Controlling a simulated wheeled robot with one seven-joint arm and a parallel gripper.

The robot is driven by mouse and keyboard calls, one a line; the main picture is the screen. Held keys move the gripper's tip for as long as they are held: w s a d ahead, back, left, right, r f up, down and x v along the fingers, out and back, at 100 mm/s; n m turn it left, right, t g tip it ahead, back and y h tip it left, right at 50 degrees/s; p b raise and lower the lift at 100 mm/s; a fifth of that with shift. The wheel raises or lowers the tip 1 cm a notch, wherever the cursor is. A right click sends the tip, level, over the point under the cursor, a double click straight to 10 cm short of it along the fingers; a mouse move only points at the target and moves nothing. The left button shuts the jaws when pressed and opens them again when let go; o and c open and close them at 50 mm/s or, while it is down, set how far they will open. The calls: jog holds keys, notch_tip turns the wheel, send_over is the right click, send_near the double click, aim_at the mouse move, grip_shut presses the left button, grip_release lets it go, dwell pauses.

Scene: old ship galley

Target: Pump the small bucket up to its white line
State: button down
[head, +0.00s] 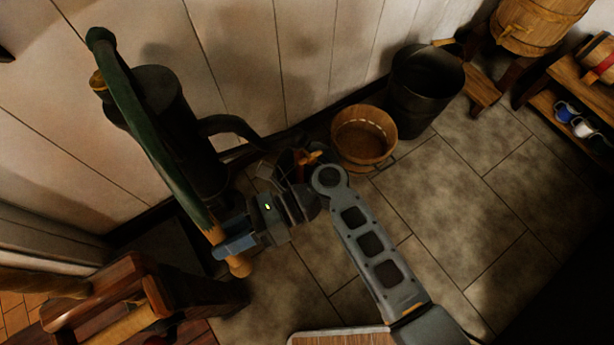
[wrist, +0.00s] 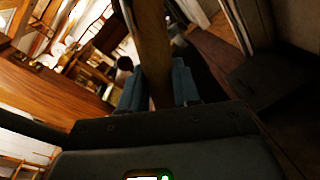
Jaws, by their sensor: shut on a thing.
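A dark pump (head: 175,125) stands against the plank wall at left in the head view. Its long green handle (head: 145,125) slopes down to a wooden grip (head: 238,267). My gripper (head: 222,241) is shut on this grip, low in front of the pump. In the wrist view the wooden grip (wrist: 152,45) stands between the two blue fingers (wrist: 158,90). The pump's dark spout (head: 232,125) curves out to the right. The small wooden bucket (head: 363,152) stands upright on the floor right of the spout. A broken white line shows inside, below its rim. I cannot tell its water level.
A black tub (head: 425,95) stands just right of the bucket. A barrel (head: 535,25) on a wooden stand and a shelf (head: 570,75) are at upper right. Wooden furniture (head: 130,300) is close at lower left. The tiled floor (head: 455,200) at right is clear.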

jog(key=shift+s+a, duration=0.1)
jog(key=shift+s, duration=0.1)
jog(key=r+p, duration=0.1)
jog(key=p, duration=0.1)
jog(key=shift+s+r+p, duration=0.2)
jog(key=shift+r+p, duration=0.2)
notch_tip(320, 180, up, 7)
jog(key=s+d+m+p, duration=0.2)
jog(key=m+p, duration=0.1)
jog(key=p, duration=0.9)
jog(key=shift+s+g+h+p, duration=0.3)
jog(key=shift+s+h+p, duration=0.1)
